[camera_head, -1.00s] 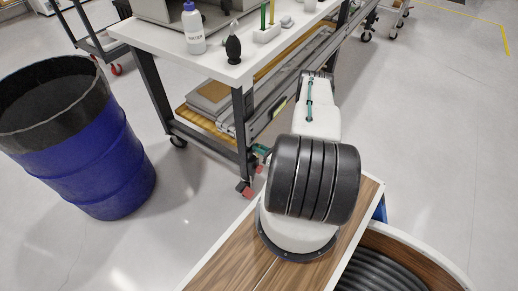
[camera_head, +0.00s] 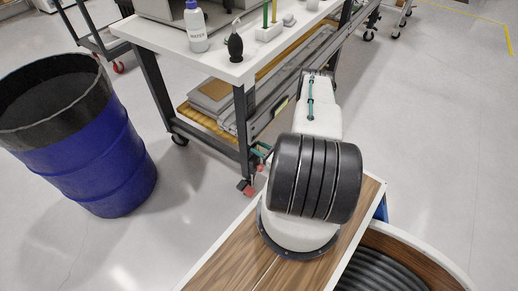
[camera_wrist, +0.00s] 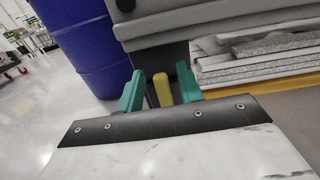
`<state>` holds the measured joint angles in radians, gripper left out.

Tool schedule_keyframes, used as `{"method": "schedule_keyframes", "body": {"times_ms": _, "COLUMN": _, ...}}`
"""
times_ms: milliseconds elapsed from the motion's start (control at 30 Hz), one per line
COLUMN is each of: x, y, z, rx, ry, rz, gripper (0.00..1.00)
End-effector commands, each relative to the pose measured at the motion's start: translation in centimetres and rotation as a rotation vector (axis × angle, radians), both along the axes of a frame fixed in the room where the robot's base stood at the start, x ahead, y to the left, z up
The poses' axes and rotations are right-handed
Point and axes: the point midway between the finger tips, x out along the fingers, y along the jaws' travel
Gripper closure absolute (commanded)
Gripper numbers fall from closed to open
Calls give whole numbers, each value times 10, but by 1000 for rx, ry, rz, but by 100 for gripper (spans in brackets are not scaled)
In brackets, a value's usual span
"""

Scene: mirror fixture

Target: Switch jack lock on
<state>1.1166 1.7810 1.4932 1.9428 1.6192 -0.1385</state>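In the wrist view a small upright yellow piece (camera_wrist: 163,90) stands between the two green fingers of my gripper (camera_wrist: 160,92). It may be the jack lock's handle, but I cannot be sure. The fingers are open, with a gap on each side of the piece. In the head view my gripper (camera_head: 262,152) shows only as a bit of green beside the near leg of the workbench (camera_head: 243,132), low down by a red-and-dark caster (camera_head: 246,187). My arm hides much of this spot, and the yellow piece is not clear there.
A blue drum (camera_head: 105,165) stands on the floor at left and shows in the wrist view (camera_wrist: 80,40). The bench top holds a white bottle (camera_head: 195,28) and a dark blower (camera_head: 235,46). Its lower shelf (camera_head: 190,115) carries flat stock.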

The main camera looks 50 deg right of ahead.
Motion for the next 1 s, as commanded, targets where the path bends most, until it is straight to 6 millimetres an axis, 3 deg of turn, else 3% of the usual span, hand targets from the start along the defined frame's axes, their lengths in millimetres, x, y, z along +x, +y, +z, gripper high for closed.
{"method": "schedule_keyframes", "body": {"times_ms": 533, "x": -72, "y": -6, "z": 0, "rx": 1, "ry": 1, "rz": -3, "gripper": 64}}
{"method": "schedule_keyframes", "body": {"times_ms": 1000, "x": -78, "y": -5, "z": 0, "rx": 0, "ry": 0, "rz": 1, "gripper": 64}}
